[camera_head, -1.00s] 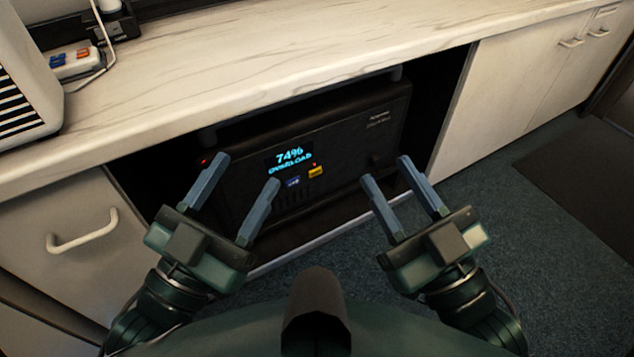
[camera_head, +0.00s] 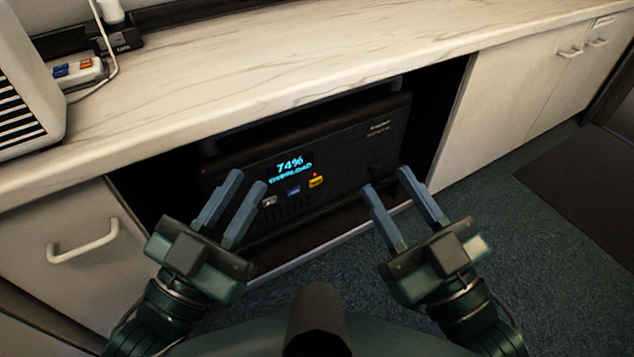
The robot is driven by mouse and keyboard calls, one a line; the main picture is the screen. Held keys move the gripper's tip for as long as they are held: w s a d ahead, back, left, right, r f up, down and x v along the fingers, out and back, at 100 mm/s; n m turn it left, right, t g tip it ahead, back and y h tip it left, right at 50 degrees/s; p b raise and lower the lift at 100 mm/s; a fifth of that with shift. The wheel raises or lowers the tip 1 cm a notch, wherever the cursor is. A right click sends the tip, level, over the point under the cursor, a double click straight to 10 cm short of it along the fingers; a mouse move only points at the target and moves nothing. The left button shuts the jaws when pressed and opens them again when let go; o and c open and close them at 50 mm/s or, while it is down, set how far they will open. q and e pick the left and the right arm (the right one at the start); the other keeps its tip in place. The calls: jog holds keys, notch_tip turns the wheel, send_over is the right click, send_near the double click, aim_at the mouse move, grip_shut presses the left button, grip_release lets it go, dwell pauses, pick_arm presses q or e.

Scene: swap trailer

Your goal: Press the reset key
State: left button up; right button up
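A black power unit (camera_head: 345,140) sits in the open bay under the counter. Its lit screen (camera_head: 290,169) reads "74% OVERLOAD" in cyan. Below the screen are a pale key (camera_head: 269,201), a blue key (camera_head: 294,191) and a yellow key (camera_head: 316,182); their labels are too small to read, so I cannot tell which is reset. My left gripper (camera_head: 246,180) is partly open and empty, its fingertips in front of the unit's left part, left of the pale key. My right gripper (camera_head: 386,180) is open and empty, in front of the unit's lower right.
The marble-look counter (camera_head: 300,70) overhangs the bay. A drawer with a handle (camera_head: 83,243) is at the left and closed cupboards (camera_head: 545,90) at the right. A power strip (camera_head: 78,72) and a vented box (camera_head: 25,100) stand on the counter.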

pick_arm(q)
grip_shut()
dwell(1.1)
